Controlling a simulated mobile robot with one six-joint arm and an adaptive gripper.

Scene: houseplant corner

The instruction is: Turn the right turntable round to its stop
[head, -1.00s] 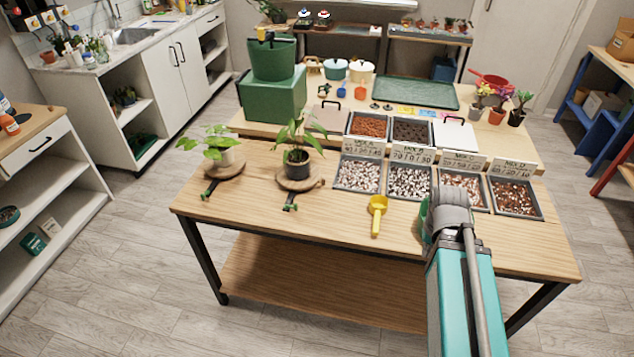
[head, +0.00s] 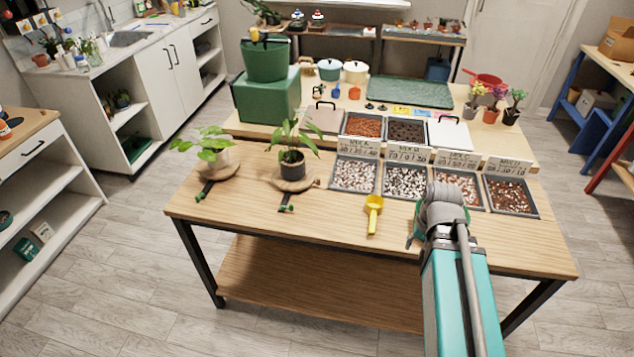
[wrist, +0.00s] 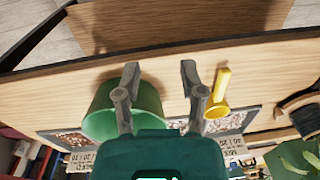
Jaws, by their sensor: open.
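The right turntable (head: 279,184) is a round wooden disc on the front table, with a small wooden knob at its right side. A dark pot (head: 292,164) with a leafy plant stands on it. A dark bar with a green end (head: 286,203) sticks out at its front. The left turntable (head: 233,173) bears another plant. My gripper (wrist: 160,72) is open and empty over the table, well to the right of the right turntable in the head view, where my arm mostly hides it. In the wrist view, leaves (wrist: 297,160) show at the lower right corner.
A green container (wrist: 125,105) stands beside my left finger in the wrist view. A yellow scoop (head: 373,212) lies between my gripper and the right turntable. Labelled trays of mix (head: 355,175) line the back of this table.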

